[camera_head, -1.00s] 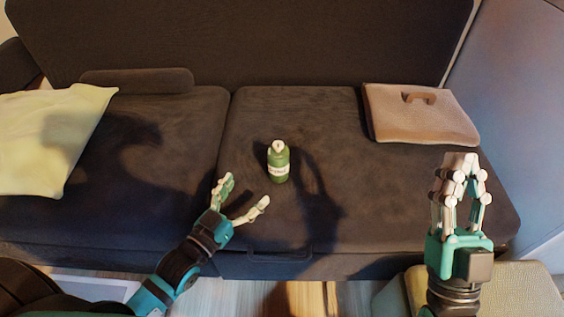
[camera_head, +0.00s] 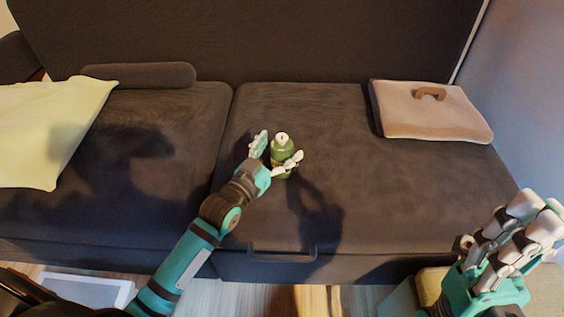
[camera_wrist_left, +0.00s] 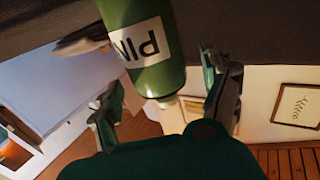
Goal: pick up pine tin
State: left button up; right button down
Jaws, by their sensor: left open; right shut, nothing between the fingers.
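The pine tin (camera_head: 283,152) is a green bottle-shaped tin with a white cap, standing upright on the dark sofa's right seat cushion. In the left wrist view the tin (camera_wrist_left: 146,75) shows large, with a white label reading "PIN". My left gripper (camera_head: 279,151) is open, with its fingers on either side of the tin; the fingers (camera_wrist_left: 165,92) also flank it in the wrist view. I cannot tell whether they touch it. My right gripper (camera_head: 541,205) is shut and empty at the lower right, away from the tin.
The dark sofa (camera_head: 300,105) has a tall backrest. A pale yellow pillow (camera_head: 45,130) lies at the left, and a pinkish cushion (camera_head: 432,112) with a brown strap-like piece (camera_head: 431,92) at the right. The seat around the tin is otherwise clear.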

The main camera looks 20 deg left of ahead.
pick_arm(q)
jog(key=shift+w+d, duration=0.2)
jog(key=shift+w, duration=0.4)
jog(key=c, duration=1.4)
jog(key=shift+o, duration=0.2)
